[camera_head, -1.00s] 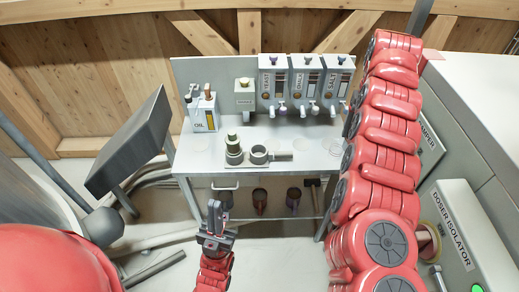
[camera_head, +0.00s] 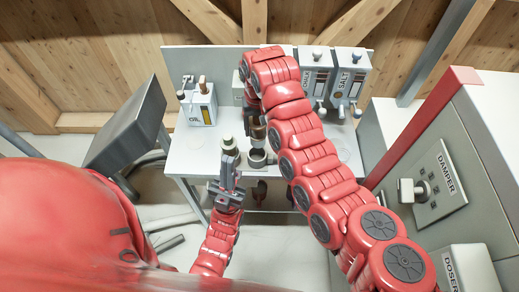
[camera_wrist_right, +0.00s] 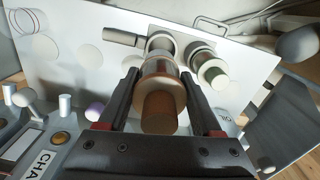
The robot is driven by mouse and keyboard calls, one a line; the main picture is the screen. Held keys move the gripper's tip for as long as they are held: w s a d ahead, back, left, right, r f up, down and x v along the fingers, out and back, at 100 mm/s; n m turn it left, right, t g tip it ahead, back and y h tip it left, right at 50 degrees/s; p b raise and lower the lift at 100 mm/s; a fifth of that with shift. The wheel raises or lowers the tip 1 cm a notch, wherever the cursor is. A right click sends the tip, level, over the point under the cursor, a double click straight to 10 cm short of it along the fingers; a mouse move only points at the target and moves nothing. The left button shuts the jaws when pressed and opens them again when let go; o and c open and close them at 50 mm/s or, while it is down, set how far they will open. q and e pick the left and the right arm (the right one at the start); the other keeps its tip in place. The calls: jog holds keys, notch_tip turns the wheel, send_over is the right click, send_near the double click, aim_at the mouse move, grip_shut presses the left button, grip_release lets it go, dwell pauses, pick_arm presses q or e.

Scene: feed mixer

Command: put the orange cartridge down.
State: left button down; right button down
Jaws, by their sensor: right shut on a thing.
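The orange cartridge (camera_wrist_right: 158,105) looks brown-orange in the right wrist view, between the fingers of my right gripper (camera_wrist_right: 160,98), which is shut on it. In the head view the cartridge (camera_head: 259,131) shows partly below my right arm, above the open grey ring holder (camera_head: 257,158). The ring (camera_wrist_right: 160,44) lies behind the cartridge in the wrist view; I cannot tell whether the cartridge has entered it. A pale green-topped cartridge (camera_wrist_right: 208,66) stands in the neighbouring holder. My left gripper (camera_head: 228,168) points up in front of that holder; its finger gap is unclear.
The oil can (camera_head: 199,104) stands at the table's left. Dispensers (camera_head: 348,82) line the back, partly hidden by my right arm. A dark panel (camera_head: 125,130) is at the left; the damper box (camera_head: 438,186) is at the right.

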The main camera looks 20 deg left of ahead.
aim_at(257, 147)
jog(key=f, duration=0.3)
jog(key=f+b, duration=0.1)
jog(key=shift+s+a+f, duration=0.15)
jog(key=shift+s+f, duration=0.25)
jog(key=shift+w+f+p, duration=0.1)
jog(key=shift+f+p, duration=0.35)
jog(key=shift+f, duration=0.15)
notch_tip(257, 147, down, 3)
jog(key=shift+r+p, duration=0.1)
jog(key=shift+p, duration=0.6)
jog(key=shift+f, duration=0.4)
jog(key=shift+f, duration=0.1)
